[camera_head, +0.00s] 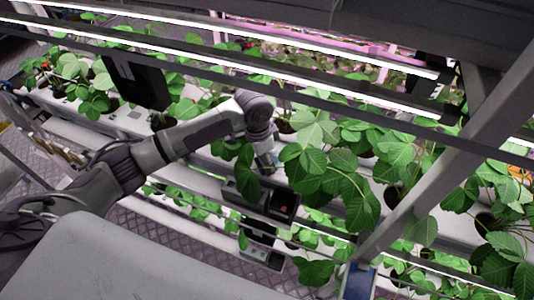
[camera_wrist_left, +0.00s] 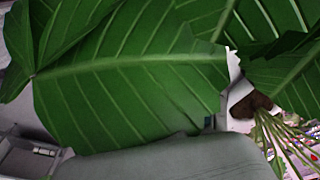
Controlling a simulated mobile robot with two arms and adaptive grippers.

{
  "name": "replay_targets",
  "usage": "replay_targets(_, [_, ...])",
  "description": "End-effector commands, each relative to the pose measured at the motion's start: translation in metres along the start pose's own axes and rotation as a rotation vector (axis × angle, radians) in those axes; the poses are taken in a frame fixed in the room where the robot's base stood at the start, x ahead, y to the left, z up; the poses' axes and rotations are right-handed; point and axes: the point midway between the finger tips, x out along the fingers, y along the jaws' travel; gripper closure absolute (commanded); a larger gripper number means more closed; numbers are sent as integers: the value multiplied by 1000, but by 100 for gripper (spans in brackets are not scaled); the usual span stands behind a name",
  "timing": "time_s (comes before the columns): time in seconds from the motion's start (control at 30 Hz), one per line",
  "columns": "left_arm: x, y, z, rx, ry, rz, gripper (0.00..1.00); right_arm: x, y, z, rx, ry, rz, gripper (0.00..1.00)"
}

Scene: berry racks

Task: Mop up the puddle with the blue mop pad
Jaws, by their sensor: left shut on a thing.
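My left arm comes in from the left in the head view and bends down at the plant rack. My left gripper (camera_head: 265,163) is among leaves beside the rack, shut and partly covered. A small blue patch at its tip looks like the blue mop pad (camera_head: 268,158), held in it; most of it is hidden. In the left wrist view large green leaves (camera_wrist_left: 135,85) fill most of the picture and cover the gripper's tips. No puddle can be made out in either view. My right gripper is not in view.
Leafy strawberry plants (camera_head: 335,165) crowd the white rack gutters. A dark open box (camera_head: 283,203) hangs just below my left gripper. Bright light bars (camera_head: 330,92) run above the plants, and a grey slanted post (camera_head: 455,150) stands at right. Patterned floor (camera_head: 150,232) shows below.

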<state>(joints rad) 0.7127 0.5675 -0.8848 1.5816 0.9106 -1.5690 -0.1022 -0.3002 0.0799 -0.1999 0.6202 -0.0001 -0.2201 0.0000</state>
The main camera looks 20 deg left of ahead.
Motion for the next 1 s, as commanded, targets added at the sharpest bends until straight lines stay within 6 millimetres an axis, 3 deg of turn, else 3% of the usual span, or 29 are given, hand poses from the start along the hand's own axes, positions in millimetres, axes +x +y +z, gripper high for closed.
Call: replay_targets(1.0, [9, -43, -42, -1, 3, -1, 74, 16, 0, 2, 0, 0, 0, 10])
